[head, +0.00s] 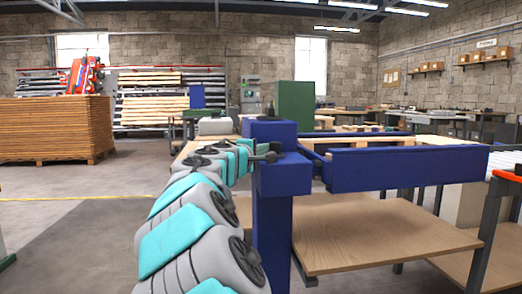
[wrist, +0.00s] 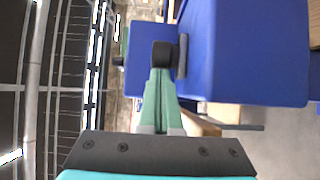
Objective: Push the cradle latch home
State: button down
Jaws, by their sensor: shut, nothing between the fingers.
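My gripper (wrist: 162,84) is shut and empty, its green fingers together in the wrist view. In the head view my arm reaches to the left side of the blue block (head: 283,176), where a small dark knob (head: 275,147) shows. The fingertips are hard to make out there.
A long blue beam (head: 410,168) runs right from the block, above a wooden shelf (head: 375,240). A green cabinet (head: 294,105) stands behind. A stack of brown boards (head: 55,128) is at the left. The floor on the left is mostly clear.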

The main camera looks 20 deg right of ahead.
aim_at(277, 147)
jog(key=d, duration=0.2)
jog(key=s+d, duration=0.1)
jog(key=shift+d, duration=0.35)
jog(key=shift+a, duration=0.1)
jog(key=a, duration=0.5)
jog(key=shift+s+r, duration=0.1)
jog(key=shift+s, duration=0.05)
jog(key=v, duration=0.9)
jog(key=shift+p, duration=0.35)
jog(key=shift+d, duration=0.15)
